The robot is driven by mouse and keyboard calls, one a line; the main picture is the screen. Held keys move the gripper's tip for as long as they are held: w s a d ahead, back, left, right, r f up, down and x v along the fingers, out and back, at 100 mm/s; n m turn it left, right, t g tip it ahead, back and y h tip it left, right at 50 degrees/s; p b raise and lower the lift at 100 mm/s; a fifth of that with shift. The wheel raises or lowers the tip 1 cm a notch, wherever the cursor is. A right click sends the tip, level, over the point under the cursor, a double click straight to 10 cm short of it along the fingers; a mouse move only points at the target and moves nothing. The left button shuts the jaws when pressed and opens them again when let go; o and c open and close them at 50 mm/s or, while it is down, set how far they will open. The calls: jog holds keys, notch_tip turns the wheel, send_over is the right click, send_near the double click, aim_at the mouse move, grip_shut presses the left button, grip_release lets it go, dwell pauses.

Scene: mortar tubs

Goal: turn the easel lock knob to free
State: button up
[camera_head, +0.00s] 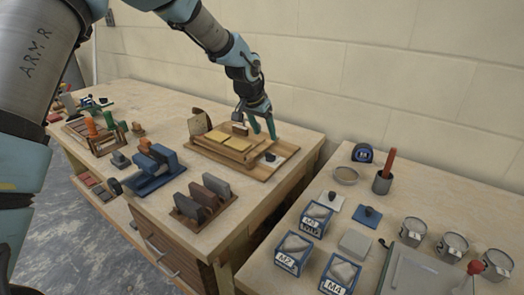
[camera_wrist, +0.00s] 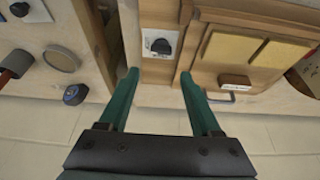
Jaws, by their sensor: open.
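The easel (camera_head: 256,174) is a low wooden frame with yellow panels on the back workbench, right of its middle. Its lock knob (camera_head: 270,157) is small and dark, on a white plate at the right end. In the wrist view the knob (camera_wrist: 161,46) is black on a marked white plate; the markings are too small to read. My gripper (camera_head: 263,127) has green fingers and is open and empty, above the easel's back right part. In the wrist view the knob lies just beyond the gap between the fingertips (camera_wrist: 158,74), apart from both.
A wooden block (camera_wrist: 235,80) sits on the easel near one finger. Sanding blocks (camera_head: 203,196) stand in a rack in front. The right bench holds labelled tubs (camera_head: 293,253), a tape measure (camera_head: 362,153) and a cup (camera_head: 382,183). A pale wall (camera_head: 370,75) stands behind.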

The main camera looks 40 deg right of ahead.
aim_at(270, 159)
jog(key=p+x, duration=0.3)
jog(key=x, duration=0.7)
jog(key=shift+w+f+p, duration=0.1)
jog(key=shift+f+p, duration=0.1)
jog(key=shift+p, duration=0.1)
grip_shut()
